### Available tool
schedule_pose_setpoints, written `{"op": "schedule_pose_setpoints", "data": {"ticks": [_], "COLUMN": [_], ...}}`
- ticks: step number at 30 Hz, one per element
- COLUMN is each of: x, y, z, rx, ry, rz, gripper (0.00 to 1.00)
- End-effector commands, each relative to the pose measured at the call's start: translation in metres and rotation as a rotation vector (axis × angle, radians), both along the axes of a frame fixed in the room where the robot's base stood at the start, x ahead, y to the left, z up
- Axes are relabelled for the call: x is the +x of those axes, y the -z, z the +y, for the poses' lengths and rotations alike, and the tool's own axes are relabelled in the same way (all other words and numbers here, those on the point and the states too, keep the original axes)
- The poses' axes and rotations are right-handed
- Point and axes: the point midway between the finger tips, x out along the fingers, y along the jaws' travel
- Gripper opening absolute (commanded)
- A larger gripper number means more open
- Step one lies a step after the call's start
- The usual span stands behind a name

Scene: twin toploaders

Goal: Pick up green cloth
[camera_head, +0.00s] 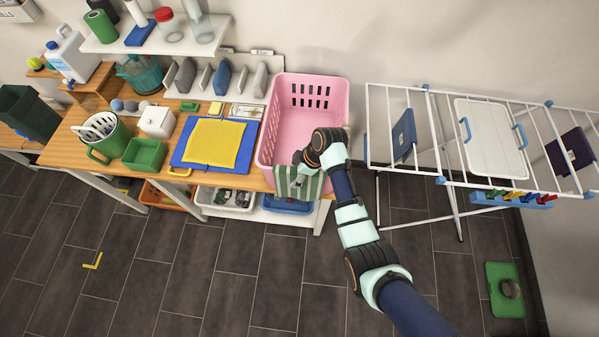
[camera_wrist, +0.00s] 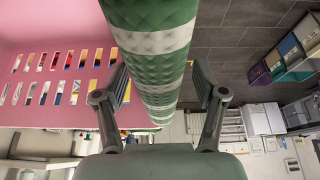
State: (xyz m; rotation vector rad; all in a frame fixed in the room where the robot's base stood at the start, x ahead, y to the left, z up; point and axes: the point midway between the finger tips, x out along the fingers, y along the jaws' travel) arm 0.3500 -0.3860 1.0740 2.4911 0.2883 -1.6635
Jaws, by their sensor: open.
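The green cloth (camera_head: 297,184), striped green and white, hangs over the front wall of the pink basket (camera_head: 292,152). In the wrist view the cloth (camera_wrist: 155,50) runs down the middle of the picture as a quilted, striped band. My gripper (camera_head: 300,162) is at the top of the cloth by the basket's front rim. In the wrist view the two fingers of my gripper (camera_wrist: 161,85) stand open, one on each side of the cloth. I cannot tell if either finger touches it. The wrist partly hides the basket's right front corner.
The basket stands at the right end of the wooden bench (camera_head: 75,147). A yellow cloth (camera_head: 213,143) on a blue board lies to its left. A drying rack (camera_head: 455,185) stands to the right. Dark tiled floor in front is mostly clear, with a green piece (camera_head: 506,290) at right.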

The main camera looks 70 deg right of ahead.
Motion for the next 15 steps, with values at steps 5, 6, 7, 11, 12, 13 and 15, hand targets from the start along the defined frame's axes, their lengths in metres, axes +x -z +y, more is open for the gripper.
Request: {"op": "schedule_pose_setpoints", "data": {"ticks": [5,6,7,11,12,13,15], "x": [0.0,-0.0001,-0.0001,-0.0002,-0.0002,-0.0002,-0.0003], "y": [0.0001,0.0005,0.0008,0.0029,0.0034,0.0039,0.0046], "z": [-0.0001,-0.0001,-0.0001,-0.0001,-0.0001,-0.0001,0.0], "rx": [0.0,0.0,0.0,0.0,0.0,0.0,0.0], "ry": [0.0,0.0,0.0,0.0,0.0,0.0,0.0], "rz": [0.0,0.0,0.0,0.0,0.0,0.0,0.0], "gripper": [0.71,0.71,0.71,0.71,0.71,0.71,0.71]}}
